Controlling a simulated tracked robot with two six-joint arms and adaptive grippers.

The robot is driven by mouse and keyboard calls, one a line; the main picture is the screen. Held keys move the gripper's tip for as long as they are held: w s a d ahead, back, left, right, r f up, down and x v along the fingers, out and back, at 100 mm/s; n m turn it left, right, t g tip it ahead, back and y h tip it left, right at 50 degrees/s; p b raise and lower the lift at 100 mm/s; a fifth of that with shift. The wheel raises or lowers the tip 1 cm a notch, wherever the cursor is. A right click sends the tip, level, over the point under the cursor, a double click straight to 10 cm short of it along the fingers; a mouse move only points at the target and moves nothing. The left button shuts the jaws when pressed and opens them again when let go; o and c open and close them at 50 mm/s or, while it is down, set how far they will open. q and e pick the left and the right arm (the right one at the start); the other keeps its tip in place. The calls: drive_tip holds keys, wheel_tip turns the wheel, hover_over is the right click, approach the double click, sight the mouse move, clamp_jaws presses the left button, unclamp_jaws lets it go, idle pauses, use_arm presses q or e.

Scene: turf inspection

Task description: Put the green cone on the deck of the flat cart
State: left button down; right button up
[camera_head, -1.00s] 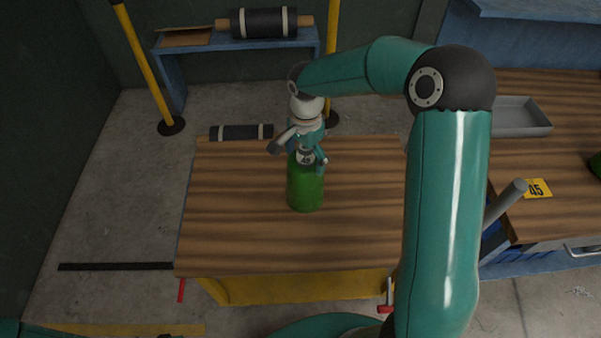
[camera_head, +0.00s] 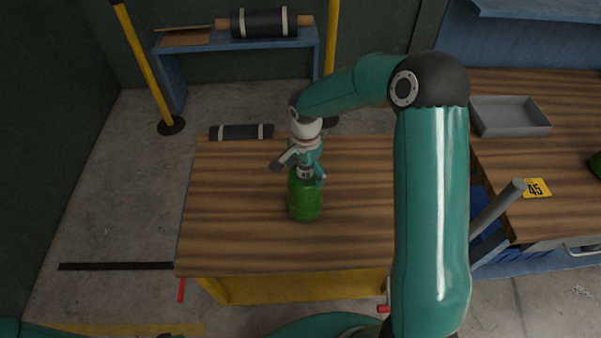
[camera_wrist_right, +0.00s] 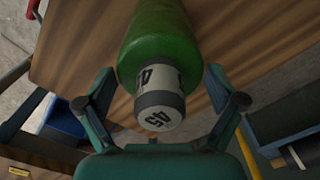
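The green cone (camera_head: 304,204) looks like a rounded green body with a grey and white top. It is upright over the wooden deck (camera_head: 230,225) of the flat cart. Whether its base touches the deck I cannot tell. My left gripper is not in view.
A wooden workbench (camera_head: 500,165) on the right holds a grey tray (camera_head: 510,116) and a yellow 45 tag (camera_head: 537,188). A dark roll (camera_head: 241,132) lies behind the deck. Yellow posts (camera_head: 143,65) stand at the back. The deck is clear around the cone.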

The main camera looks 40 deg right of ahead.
drive_tip(key=shift+r, duration=0.15)
wheel_tip(320, 180, up, 12)
drive_tip(key=shift+f, duration=0.1)
drive_tip(key=s+a+f+n+y, duration=0.1)
drive_tip(key=s+a+f+n, duration=0.2)
drive_tip(key=a+f, duration=0.2)
drive_tip(key=s+a+f+n+y, duration=0.1)
drive_tip(key=s+a+f+n, duration=0.3)
drive_tip(key=f, duration=0.8)
drive_tip(key=s+a+f+n+y, duration=0.2)
drive_tip(key=s+a+f+n, duration=0.1)
drive_tip(key=a+f, duration=0.4)
drive_tip(key=shift+s+f, duration=0.6)
drive_tip(key=shift+f, duration=0.15)
drive_tip(key=s+a+f+n, duration=0.3)
drive_tip(key=s, duration=0.4)
drive_tip(key=shift+f+t, duration=0.2)
drive_tip(key=shift+t, duration=0.1)
